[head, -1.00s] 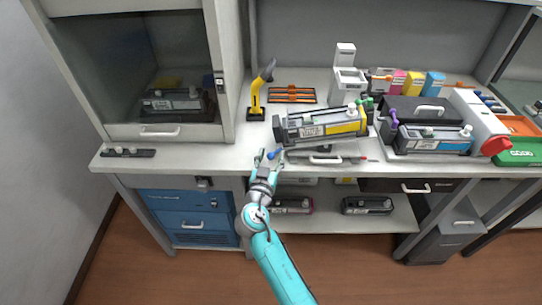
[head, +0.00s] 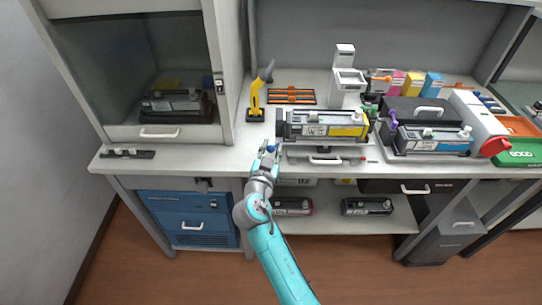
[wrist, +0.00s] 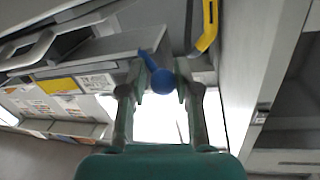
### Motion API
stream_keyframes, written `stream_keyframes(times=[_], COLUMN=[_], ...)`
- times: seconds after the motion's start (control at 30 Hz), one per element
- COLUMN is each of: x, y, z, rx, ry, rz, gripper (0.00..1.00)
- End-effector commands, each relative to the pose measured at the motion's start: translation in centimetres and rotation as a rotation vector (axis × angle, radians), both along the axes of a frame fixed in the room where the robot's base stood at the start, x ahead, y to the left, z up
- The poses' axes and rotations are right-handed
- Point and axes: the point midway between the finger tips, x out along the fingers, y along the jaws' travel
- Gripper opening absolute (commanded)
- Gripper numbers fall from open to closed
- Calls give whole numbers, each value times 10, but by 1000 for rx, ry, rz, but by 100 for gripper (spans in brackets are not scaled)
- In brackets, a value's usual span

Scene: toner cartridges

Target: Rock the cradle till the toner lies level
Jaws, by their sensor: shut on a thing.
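The toner cartridge (head: 310,131), dark grey with a yellow label, lies in the cradle (head: 324,151) on the bench. It looks about level in the head view. The cradle's lever ends in a blue knob (wrist: 162,81) at its left front. My gripper (head: 268,153) is at the bench's front edge, shut on the blue knob. In the wrist view the knob sits between the two fingers of my gripper (wrist: 160,87). The inside of the cartridge is not visible.
A yellow scanner (head: 256,100) stands behind and left of the cradle. An orange rack (head: 292,96) and a white device (head: 347,88) are at the back. A cartridge with a blue label (head: 433,141) stands to the right. The bench left of the cradle is mostly clear.

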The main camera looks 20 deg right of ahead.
Motion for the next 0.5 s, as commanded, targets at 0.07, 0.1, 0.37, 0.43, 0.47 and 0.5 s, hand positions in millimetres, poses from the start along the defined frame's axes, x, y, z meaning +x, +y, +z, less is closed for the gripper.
stream_keyframes(times=[0.07, 0.1, 0.37, 0.43, 0.47, 0.5], x=[0, 0, -2, -2, -1, -2], y=[-1, -2, -5, -5, -5, -5], z=[18, 23, 36, 36, 36, 36], rx=[77, 109, 190, 189, 189, 189], ry=[-33, -43, -68, -68, -68, -69], rz=[5, 5, 7, 7, 7, 8], gripper=[0, 0, 0, 0, 0, 0])
